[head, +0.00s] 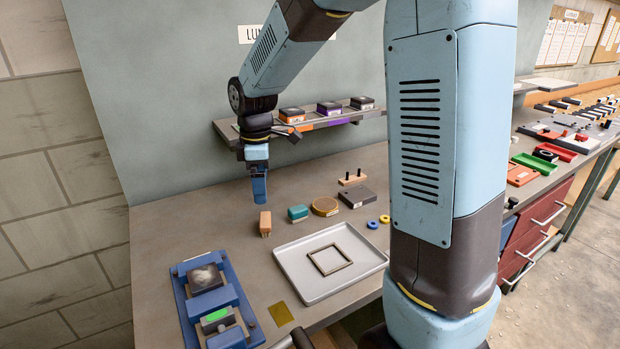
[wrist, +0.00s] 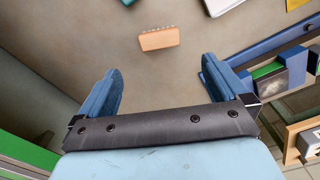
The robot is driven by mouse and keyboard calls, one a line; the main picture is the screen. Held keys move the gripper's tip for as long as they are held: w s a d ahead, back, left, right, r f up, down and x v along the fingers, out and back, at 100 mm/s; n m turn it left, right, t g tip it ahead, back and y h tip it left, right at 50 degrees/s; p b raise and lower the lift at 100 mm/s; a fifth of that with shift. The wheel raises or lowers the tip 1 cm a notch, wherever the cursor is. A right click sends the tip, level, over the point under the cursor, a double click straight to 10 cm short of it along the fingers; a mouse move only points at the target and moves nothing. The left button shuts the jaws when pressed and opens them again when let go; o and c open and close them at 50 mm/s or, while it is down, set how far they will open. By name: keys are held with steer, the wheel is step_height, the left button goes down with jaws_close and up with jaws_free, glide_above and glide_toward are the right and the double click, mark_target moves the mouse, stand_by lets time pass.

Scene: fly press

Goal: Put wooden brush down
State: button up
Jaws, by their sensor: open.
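The wooden brush (head: 265,223) is a small orange-brown block with a pale bristle edge at its lower end. It appears to rest on the grey bench (head: 200,225), left of a teal block. In the wrist view the brush (wrist: 159,38) lies beyond my fingertips, near the middle, touching neither finger. My gripper (head: 259,192) points down above the bench, just behind the brush in the head view. In the wrist view my gripper (wrist: 162,72) has its two blue fingers wide apart with nothing between them.
A teal block (head: 298,213), a round tan tin (head: 325,206) and a dark block (head: 357,196) stand to the right. A grey tray (head: 290,262) holds a square frame. A blue fixture (head: 178,290) sits at front left. The bench's left rear is clear.

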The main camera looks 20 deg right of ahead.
steer(key=s+d+r+m+t, duration=0.2)
steer(key=s+d+r+m, duration=0.2)
steer(key=s, duration=0.3)
steer(key=s+d+r+m+t, duration=0.1)
steer(key=s+d+r+m, duration=0.3)
steer(key=s+m, duration=0.2)
steer(key=s+d+r+m+t, duration=0.2)
steer(key=s+d+r+m, duration=0.2)
steer(key=s, duration=0.5)
steer(key=shift+s+d+m+t, duration=0.35)
steer(key=shift+d+m, duration=0.25)
steer(key=shift+m, duration=0.2)
steer(key=shift+r, duration=0.1)
